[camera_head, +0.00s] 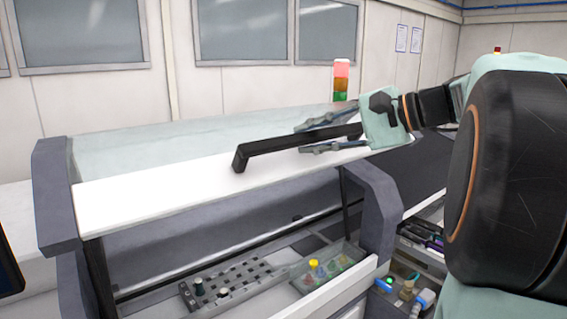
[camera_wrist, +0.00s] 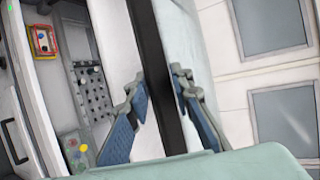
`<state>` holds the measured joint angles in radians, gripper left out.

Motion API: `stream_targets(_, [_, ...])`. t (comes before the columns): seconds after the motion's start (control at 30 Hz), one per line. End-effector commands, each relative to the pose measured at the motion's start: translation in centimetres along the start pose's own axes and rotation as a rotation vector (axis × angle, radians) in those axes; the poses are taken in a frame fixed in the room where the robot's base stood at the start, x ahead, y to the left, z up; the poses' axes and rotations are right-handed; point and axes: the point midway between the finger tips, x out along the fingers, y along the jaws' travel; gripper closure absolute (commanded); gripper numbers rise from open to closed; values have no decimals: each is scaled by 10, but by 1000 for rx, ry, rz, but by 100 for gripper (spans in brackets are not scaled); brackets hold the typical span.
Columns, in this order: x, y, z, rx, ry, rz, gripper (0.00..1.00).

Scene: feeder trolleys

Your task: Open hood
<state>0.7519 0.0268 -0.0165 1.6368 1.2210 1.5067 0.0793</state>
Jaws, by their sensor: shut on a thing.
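The hood (camera_head: 150,195) is a long panel with a white front edge and a pale glass-like top (camera_head: 190,140). It sits between grey side frames, with an open gap beneath its front edge. A black bar handle (camera_head: 262,151) is fixed on the white edge. My gripper (camera_head: 303,139) reaches in from the right and is shut on the handle, one finger on each side. In the wrist view the handle (camera_wrist: 152,40) runs between the two fingers (camera_wrist: 158,80). My gripper hides the handle's right end in the head view.
Below the hood is a rack with holes (camera_head: 235,283) and a tray with a yellow-capped item (camera_head: 314,266). A grey side post (camera_head: 378,205) stands at the right. A signal light (camera_head: 341,82) stands behind. More small items (camera_head: 408,290) lie at lower right.

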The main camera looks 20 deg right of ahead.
Motion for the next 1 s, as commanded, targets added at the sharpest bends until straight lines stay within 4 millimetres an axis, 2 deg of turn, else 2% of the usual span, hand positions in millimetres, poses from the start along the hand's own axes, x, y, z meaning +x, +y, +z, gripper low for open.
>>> stream_targets(0.2, [1, -17, 0, -2, -1, 0, 100])
stream_targets(0.63, [1, -20, 0, -1, 0, 1, 100])
stream_targets(0.67, [1, -20, 0, -1, 0, 1, 78])
stream_targets(0.8, [1, -19, 0, -1, 0, 1, 64])
stream_targets(1.0, [1, -19, -1, 0, 0, 2, 64])
